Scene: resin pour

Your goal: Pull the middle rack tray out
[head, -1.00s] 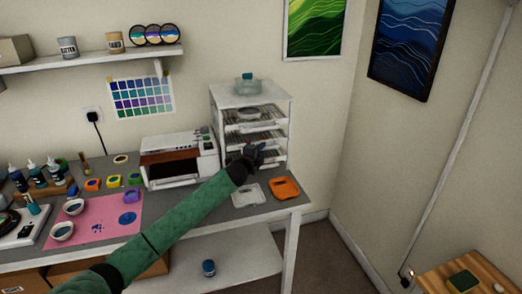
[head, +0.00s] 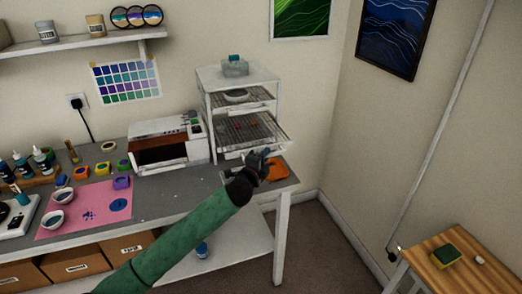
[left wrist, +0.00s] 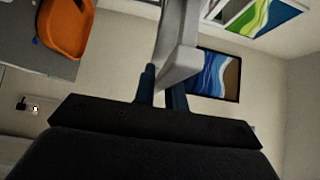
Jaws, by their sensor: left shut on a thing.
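The white drying rack (head: 206,110) stands at the right end of the grey workbench. Its middle tray (head: 268,134), a wire shelf with a pale front edge, sticks out of the rack toward the front right. My left gripper (head: 263,158) is at the front of this tray, at its lower edge. In the left wrist view, the two dark fingers (left wrist: 162,90) are closed on a pale bar, part of the tray's front (left wrist: 178,45). The arm and gripper hide part of the lower rack. My right gripper is not in view.
An orange tray (head: 276,172) lies on the bench behind my gripper, partly covered. A white oven-like box (head: 165,145) stands left of the rack. A clear container (head: 235,68) sits on top. Floor to the right is free, up to a wooden table (head: 450,268).

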